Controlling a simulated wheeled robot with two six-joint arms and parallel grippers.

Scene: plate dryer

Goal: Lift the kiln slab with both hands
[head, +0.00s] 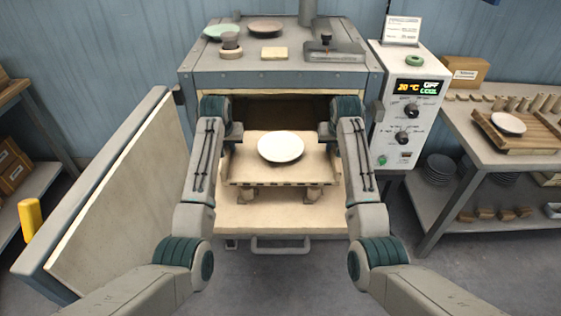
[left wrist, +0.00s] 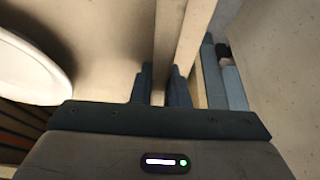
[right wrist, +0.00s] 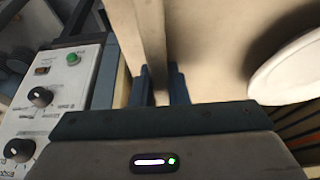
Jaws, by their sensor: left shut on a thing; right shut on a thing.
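The kiln slab (head: 245,163) is a flat cream board in the kiln's open front, looking about level. A white plate (head: 281,147) lies on it. My left gripper (head: 236,134) is at the slab's left side and my right gripper (head: 325,134) at its right side. In the left wrist view the fingers (left wrist: 159,90) are shut on the slab's edge, with the plate (left wrist: 28,75) to the left. In the right wrist view the fingers (right wrist: 161,88) are shut on the opposite edge. Short supports (head: 312,194) show below the slab; I cannot tell whether it touches them.
The kiln (head: 275,80) surrounds the slab, with its door (head: 120,185) swung open at left. The control box (head: 405,110) stands close to the right. A workbench (head: 470,140) with a wooden rack and plate (head: 508,123) is further right.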

